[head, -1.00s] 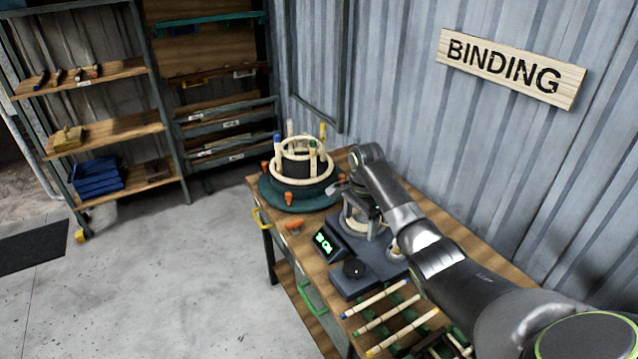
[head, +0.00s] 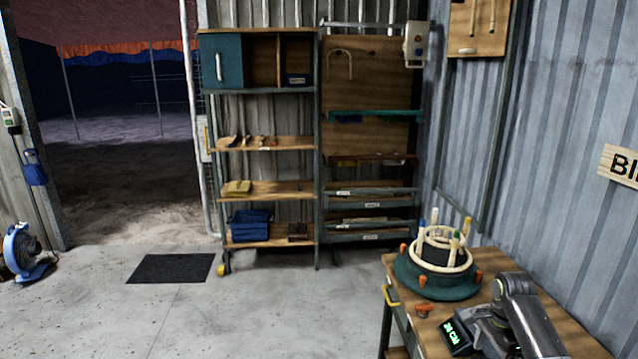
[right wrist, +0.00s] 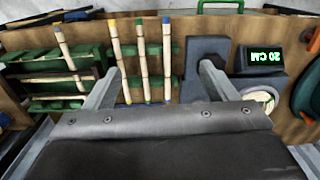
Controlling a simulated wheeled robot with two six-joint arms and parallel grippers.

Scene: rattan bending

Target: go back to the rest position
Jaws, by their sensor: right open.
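My right arm (head: 520,312) reaches over the wooden workbench (head: 571,331) at the lower right of the head view; its gripper is not clear there. In the right wrist view my right gripper (right wrist: 163,76) has its two fingers spread wide with nothing between them. Beyond the fingers are rattan sticks (right wrist: 142,62) with coloured ends, lying on a green rack (right wrist: 85,62). The digital gauge (right wrist: 264,57) reads 20 CM and stands right of the fingers. My left gripper is in neither view.
The round bending jig (head: 437,279) with pale rings and pegs stands on the bench's far end. An orange-handled clamp (head: 424,310) lies beside it. A shelf rack (head: 268,190) stands at the back. A black mat (head: 171,268) and open floor (head: 200,320) are left of the bench.

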